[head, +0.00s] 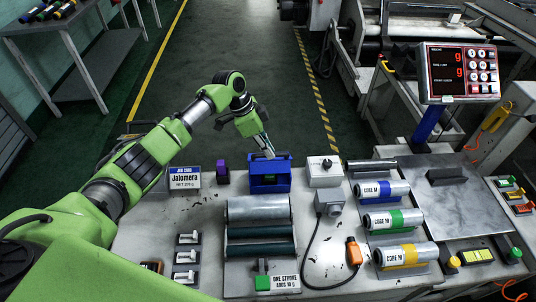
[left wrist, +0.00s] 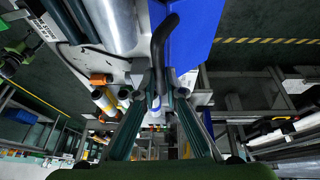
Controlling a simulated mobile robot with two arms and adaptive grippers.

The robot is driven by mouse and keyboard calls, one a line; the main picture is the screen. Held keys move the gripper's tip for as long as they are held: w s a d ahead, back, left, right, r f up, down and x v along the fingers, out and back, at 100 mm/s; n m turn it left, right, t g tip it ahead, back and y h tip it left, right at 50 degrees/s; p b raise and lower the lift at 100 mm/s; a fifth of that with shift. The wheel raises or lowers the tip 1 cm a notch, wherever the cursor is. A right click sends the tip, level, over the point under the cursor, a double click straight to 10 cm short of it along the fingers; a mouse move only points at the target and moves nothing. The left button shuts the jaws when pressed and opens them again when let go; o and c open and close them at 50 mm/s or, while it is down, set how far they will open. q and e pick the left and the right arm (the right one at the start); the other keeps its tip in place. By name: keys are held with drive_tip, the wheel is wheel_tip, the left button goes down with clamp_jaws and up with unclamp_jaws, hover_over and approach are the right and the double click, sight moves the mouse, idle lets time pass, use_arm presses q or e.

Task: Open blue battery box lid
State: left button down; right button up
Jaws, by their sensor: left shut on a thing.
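The blue battery box (head: 258,187) stands at the back edge of the table, left of the white knob box. A dark part with a little green shows at its front. My left gripper (head: 268,153) reaches down to the back of the box from behind. In the left wrist view my left gripper (left wrist: 158,90) has its fingers closed on a curved black handle (left wrist: 158,45), beside the box's blue surface (left wrist: 192,35). I cannot tell how far the lid is raised. My right gripper is not in view.
A white box with a black knob (head: 324,171) stands close right of the blue box. Metal rollers (head: 258,209) lie in front. Floor behind the table is clear.

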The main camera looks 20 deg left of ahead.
use_arm(q)
drive_tip(key=shift+w+a+f, duration=0.1)
drive_tip(key=shift+a+f, duration=0.05)
drive_tip(key=shift+a, duration=0.1)
drive_tip(key=c, duration=2.1)
unclamp_jaws()
drive_tip(key=shift+w+f, duration=0.1)
drive_tip(key=shift+f, duration=0.05)
drive_tip(key=shift+w+f, duration=0.2)
drive_tip(key=shift+w, duration=0.1)
drive_tip(key=shift+s+r, duration=0.2)
drive_tip(key=shift+r, duration=0.45)
drive_tip(key=v, duration=1.1)
drive_tip(key=shift+w+a+f, duration=0.1)
drive_tip(key=shift+w+a, duration=0.05)
drive_tip(key=shift+a, duration=0.05)
